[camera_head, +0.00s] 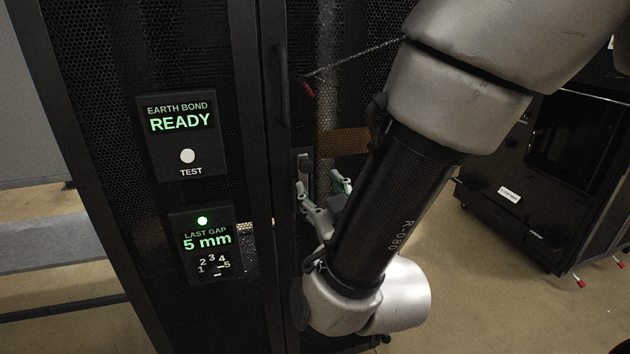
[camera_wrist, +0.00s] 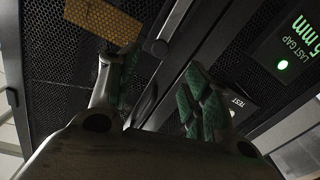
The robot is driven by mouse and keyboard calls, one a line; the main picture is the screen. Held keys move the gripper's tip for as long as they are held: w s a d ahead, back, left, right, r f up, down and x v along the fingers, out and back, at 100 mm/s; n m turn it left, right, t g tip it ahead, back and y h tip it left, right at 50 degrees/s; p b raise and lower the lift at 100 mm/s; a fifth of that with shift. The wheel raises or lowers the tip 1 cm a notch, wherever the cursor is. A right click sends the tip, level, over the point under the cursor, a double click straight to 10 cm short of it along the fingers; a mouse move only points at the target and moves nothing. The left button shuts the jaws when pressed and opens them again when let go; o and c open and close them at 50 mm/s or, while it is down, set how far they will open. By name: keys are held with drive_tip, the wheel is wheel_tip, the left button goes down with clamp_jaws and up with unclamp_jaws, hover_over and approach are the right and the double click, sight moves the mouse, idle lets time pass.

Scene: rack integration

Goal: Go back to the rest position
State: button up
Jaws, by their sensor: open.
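My gripper (camera_head: 326,194) is partly hidden behind my arm in the head view, in front of the black mesh rack door (camera_head: 345,60). In the wrist view my gripper (camera_wrist: 160,82) has its two green-padded fingers spread apart, with nothing held between them. A door latch (camera_head: 304,163) with a keyhole-like round part is close to the fingertips in the head view.
An earth bond panel (camera_head: 182,134) reads READY above a white TEST button. A gap panel (camera_head: 212,245) below reads 5 mm with a green light. A tan strip (camera_head: 343,142) shows behind the mesh. Another black cabinet (camera_head: 520,205) stands right, with bare floor (camera_head: 490,290) before it.

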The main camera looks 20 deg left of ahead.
drive_tip(key=shift+s+d, duration=0.25)
drive_tip(key=shift+s, duration=0.1)
drive_tip(key=s+f+n+g+h, duration=0.1)
drive_tip(key=s+f+g, duration=0.4)
drive_tip(key=f+g, duration=0.15)
drive_tip(key=s+f+n+g+h, duration=0.1)
drive_tip(key=s+f+g+h, duration=0.1)
drive_tip(key=s+f+g, duration=0.45)
drive_tip(key=w+d+r+m+h, duration=0.1)
drive_tip(key=d+r, duration=0.5)
drive_tip(key=d, duration=1)
drive_tip(key=w+d+r+m+t+h, duration=0.1)
drive_tip(key=d+r+m+h, duration=0.2)
drive_tip(key=d, duration=1.3)
drive_tip(key=w+d+r+m+t+h, duration=0.1)
drive_tip(key=d+r+m+h, duration=0.1)
drive_tip(key=d+r+m, duration=0.4)
drive_tip(key=d+r, duration=0.4)
drive_tip(key=d, duration=0.6)
drive_tip(key=shift+w+m+h, duration=0.2)
drive_tip(key=shift+m+h, duration=0.1)
drive_tip(key=shift+m, duration=0.1)
